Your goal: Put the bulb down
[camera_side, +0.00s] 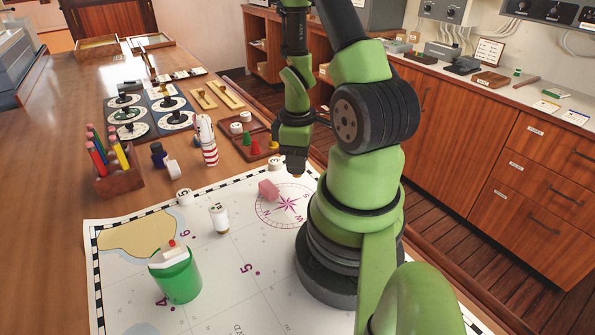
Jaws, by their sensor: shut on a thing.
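My gripper (294,166) points down over the far edge of the chart, just above the compass rose, behind and right of the pink block. It is shut on the bulb (297,177), of which only a small brownish tip shows under the jaws; the fingers hide the rest. The tip seems to be a little above the chart, but I cannot tell the exact gap.
The chart (283,262) carries a pink block (268,190), a white cylinder with a brass-coloured base (218,219), a green cup (179,280) and a white numbered disc (184,197). A striped lighthouse (209,154) and pencil box (121,181) stand beyond.

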